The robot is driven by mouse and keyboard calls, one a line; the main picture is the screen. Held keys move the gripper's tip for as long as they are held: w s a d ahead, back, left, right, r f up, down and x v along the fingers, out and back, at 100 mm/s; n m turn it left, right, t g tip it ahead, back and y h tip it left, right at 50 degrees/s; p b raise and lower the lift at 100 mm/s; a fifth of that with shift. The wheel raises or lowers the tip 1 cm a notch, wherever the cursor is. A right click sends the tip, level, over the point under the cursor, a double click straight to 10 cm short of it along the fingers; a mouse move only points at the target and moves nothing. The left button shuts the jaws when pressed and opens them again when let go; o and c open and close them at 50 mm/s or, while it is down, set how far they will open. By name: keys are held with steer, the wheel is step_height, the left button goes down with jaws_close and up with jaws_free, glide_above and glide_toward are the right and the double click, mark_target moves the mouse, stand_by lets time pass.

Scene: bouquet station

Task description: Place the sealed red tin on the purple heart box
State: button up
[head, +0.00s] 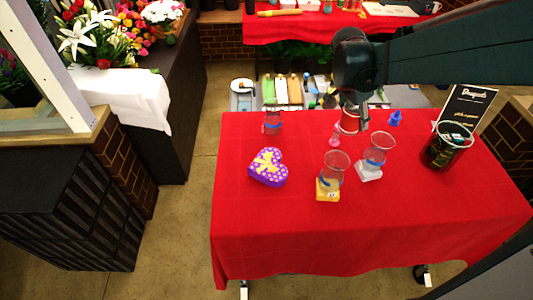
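The purple heart box (268,167), with pale dots and a yellow bow, lies on the left part of the red-covered table. A red, can-shaped thing with a pale rim (349,121), which looks like the red tin, is near the table's back edge. My gripper (360,119) points down right at it, with a dark finger along its right side. The arm and gripper hide part of this spot. I cannot tell whether the fingers grip the tin or only stand beside it, nor whether it touches the table.
Glass vessels stand on a yellow block (327,191) and a white block (369,172), right of the heart box. Another clear glass (272,122) stands behind the box. A pink item (334,138), a blue item (395,118) and a dark container (447,148) stand farther right. The front cloth is clear.

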steer(key=w+a+n, duration=0.1)
steer(key=a, duration=1.3)
steer(key=shift+a+n+p, duration=0.3)
steer(key=shift+o, duration=0.2)
steer(key=s+a+n+t, duration=0.1)
steer(key=s+a, duration=0.1)
steer(key=a, duration=1.1)
steer(key=shift+a, duration=0.3)
glide_above(275, 157)
steer(key=s+a, duration=0.1)
step_height(275, 157, down, 4)
steer(key=shift+s+a+f, duration=0.1)
steer(key=shift+a+f, duration=0.1)
steer(key=shift+f, duration=0.3)
steer(key=shift+f, duration=2.9)
steer(key=shift+f, duration=0.1)
steer(key=shift+f, duration=2)
steer(key=shift+f, duration=0.15)
